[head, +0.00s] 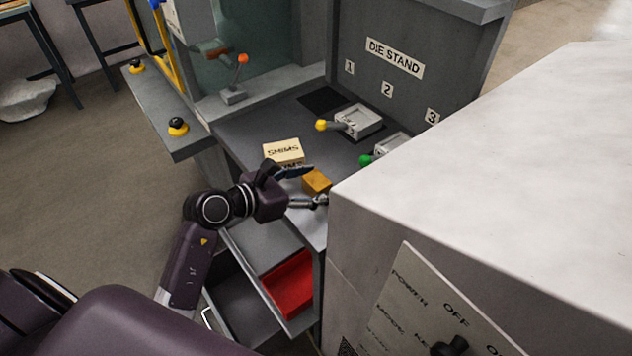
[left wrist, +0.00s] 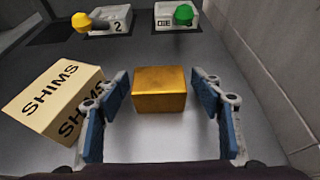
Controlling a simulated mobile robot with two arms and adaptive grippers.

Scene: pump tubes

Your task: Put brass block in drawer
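The brass block (head: 316,181) lies on the grey bench top, left of the big white cabinet. In the left wrist view the brass block (left wrist: 160,90) sits between the two blue-padded fingers, with a gap on each side. My left gripper (head: 308,187) is open around it; the left wrist view shows the open fingers (left wrist: 160,100) too. An open drawer (head: 262,240) sticks out below the bench, with a red section (head: 289,284) inside. My right gripper is not in view.
A cream SHIMS box (head: 283,152) stands just left of the block. Die blocks with a yellow knob (head: 358,121) and a green knob (head: 388,148) stand behind it. The white cabinet (head: 480,180) closes off the right side.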

